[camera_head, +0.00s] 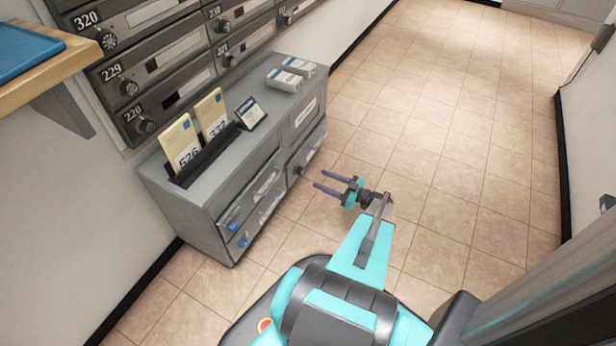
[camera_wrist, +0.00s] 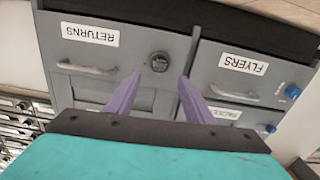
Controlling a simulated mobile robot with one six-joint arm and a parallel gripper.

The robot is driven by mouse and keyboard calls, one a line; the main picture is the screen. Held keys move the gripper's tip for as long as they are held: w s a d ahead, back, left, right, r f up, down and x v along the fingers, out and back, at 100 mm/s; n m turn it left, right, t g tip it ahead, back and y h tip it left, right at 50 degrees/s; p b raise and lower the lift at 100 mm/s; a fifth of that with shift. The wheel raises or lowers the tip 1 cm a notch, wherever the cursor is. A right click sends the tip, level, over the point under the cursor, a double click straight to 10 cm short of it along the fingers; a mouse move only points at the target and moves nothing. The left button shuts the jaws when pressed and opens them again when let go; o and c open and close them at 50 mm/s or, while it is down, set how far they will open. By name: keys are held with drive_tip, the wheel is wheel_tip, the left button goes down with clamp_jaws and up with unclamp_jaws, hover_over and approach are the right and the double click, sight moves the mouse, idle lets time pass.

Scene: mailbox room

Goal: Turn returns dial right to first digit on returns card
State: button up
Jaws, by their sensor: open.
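The returns dial (camera_wrist: 158,62) is a dark round knob on the grey returns compartment, shown upside down in the wrist view beside the RETURNS label (camera_wrist: 90,34). In the head view the dial (camera_head: 298,170) is small, and its setting is too small to read in either view. My gripper (camera_head: 320,180) is open and empty in front of the cabinet, its two purple fingers pointing at the dial. In the wrist view my gripper (camera_wrist: 157,84) has a finger to each side of the dial, apparently short of it. Which card is the returns card I cannot tell.
The grey cabinet (camera_head: 190,206) holds a rack with cards reading 526 (camera_head: 182,147) and 332 (camera_head: 212,115), and a small tilted sign (camera_head: 251,113). Drawers with blue knobs are beside the returns compartment. Mailboxes line the wall above. The tiled floor (camera_head: 440,130) is clear.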

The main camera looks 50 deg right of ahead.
sight(302, 172)
drive_tip(key=shift+b+x, duration=0.9)
drive_tip(key=shift+x, duration=2.8)
drive_tip(key=c, duration=1)
drive_tip(key=shift+a, duration=0.4)
drive_tip(key=shift+c, duration=0.2)
drive_tip(key=shift+d, duration=0.25)
drive_tip(key=shift+m, duration=0.4)
